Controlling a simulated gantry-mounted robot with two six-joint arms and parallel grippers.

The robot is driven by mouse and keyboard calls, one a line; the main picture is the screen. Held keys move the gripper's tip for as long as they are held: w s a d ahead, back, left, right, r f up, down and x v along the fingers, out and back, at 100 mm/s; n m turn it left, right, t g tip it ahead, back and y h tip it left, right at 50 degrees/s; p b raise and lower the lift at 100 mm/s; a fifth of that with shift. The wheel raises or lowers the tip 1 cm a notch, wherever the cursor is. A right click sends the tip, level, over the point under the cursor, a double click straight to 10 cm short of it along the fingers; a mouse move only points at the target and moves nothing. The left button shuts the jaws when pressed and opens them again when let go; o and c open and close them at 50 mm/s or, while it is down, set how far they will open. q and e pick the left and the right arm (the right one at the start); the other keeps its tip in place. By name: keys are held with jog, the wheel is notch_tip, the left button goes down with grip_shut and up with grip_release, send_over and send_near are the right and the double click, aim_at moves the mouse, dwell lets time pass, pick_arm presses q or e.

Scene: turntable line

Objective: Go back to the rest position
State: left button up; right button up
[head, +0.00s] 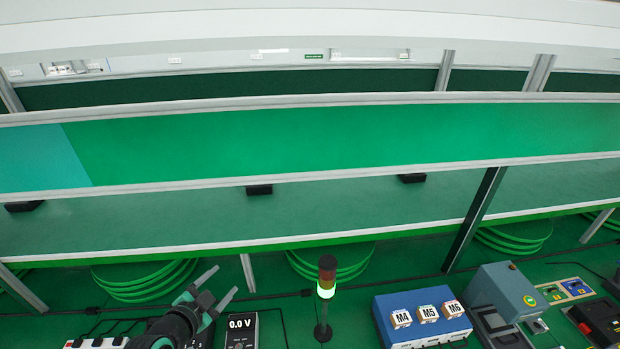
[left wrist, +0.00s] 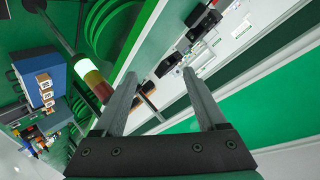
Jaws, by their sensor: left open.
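My left gripper (head: 220,288) is at the bottom left of the head view, its two fingers spread apart with nothing between them. The left wrist view also shows the open left gripper (left wrist: 160,88), its fingers reaching up past the dark palm. The signal tower also shows at the left of the left wrist view (left wrist: 93,82). My right gripper is in neither view.
A blue box (head: 400,330) with cubes marked M4, M5 and M6 stands right of the tower. A meter reading 0.0 V (head: 241,326) is beside my left gripper. A grey-blue machine (head: 507,292) stands at the right. A long green shelf (head: 350,137) spans the back.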

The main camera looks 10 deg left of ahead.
pick_arm(q)
jog(key=d+r+t+h, duration=0.1)
jog(key=d+r+t, duration=0.3)
jog(key=r, duration=1.1)
jog(key=d+r+t+h, duration=0.1)
jog(key=d+r+t, duration=0.2)
jog(key=d+r, duration=0.75)
jog(key=s+a+r+n+t, duration=0.1)
jog(key=s+r+n+t, duration=0.25)
jog(key=s+r, duration=0.75)
jog(key=s+a+r+n+t, duration=0.1)
jog(key=s+r+n+t, duration=0.45)
jog(key=r, duration=0.85)
notch_tip(320, 180, down, 45)
jog(key=s+m+g+b, duration=0.1)
jog(key=b, duration=4.4)
jog(key=shift+s+f+b, duration=0.2)
jog(key=shift+s+b, duration=0.05)
jog(key=shift+b, duration=0.05)
jog(key=shift+a+y, duration=0.2)
jog(key=shift+y, duration=0.1)
